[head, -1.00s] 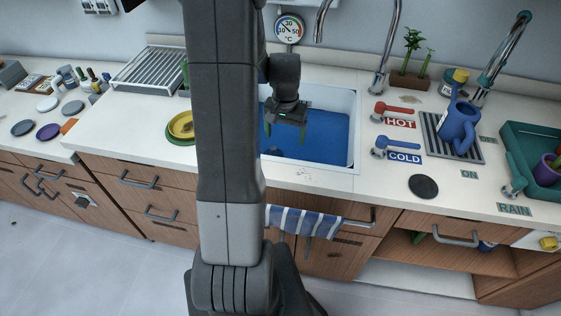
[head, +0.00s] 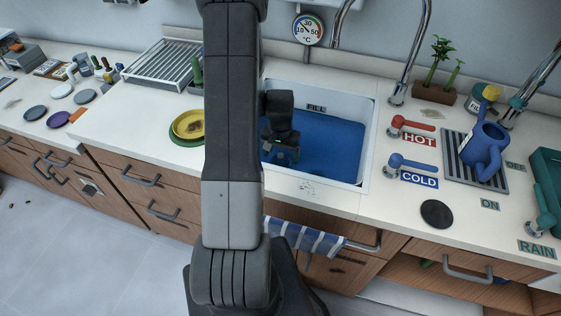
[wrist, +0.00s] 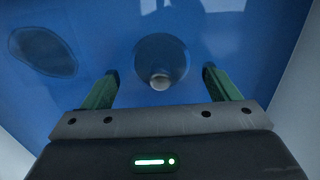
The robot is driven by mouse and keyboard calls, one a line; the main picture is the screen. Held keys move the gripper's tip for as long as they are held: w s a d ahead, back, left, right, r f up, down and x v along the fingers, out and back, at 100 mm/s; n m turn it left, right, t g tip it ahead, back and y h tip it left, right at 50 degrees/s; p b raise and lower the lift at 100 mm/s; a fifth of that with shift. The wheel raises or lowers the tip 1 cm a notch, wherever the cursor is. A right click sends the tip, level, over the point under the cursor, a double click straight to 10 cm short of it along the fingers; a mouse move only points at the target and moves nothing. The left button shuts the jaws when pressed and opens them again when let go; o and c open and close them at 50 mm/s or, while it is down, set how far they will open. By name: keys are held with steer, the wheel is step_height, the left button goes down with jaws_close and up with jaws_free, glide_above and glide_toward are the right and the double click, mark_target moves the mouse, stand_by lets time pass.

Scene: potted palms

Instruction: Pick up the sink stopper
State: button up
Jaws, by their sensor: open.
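The sink stopper (wrist: 160,58) shows in the wrist view as a dark round disc with a pale knob, under blue water. It lies in the middle, between my two green fingers. My gripper (wrist: 160,72) is open, with one finger to each side of the stopper's knob and nothing held. How far the tips are above the stopper is hard to tell. In the head view my gripper (head: 281,155) is low over the left part of the sink (head: 368,135), partly behind my arm. The stopper is hidden there.
A dark oval shape (wrist: 43,50) lies in the water at left in the wrist view. The white sink walls stand close around my gripper. Red hot (head: 408,124) and blue cold (head: 405,162) levers, a black disc (head: 437,214) and a watering can (head: 484,150) are right of the sink.

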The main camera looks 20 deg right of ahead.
steer(key=shift+f, duration=1.3)
steer(key=c, duration=1.1)
steer(key=shift+r, duration=0.1)
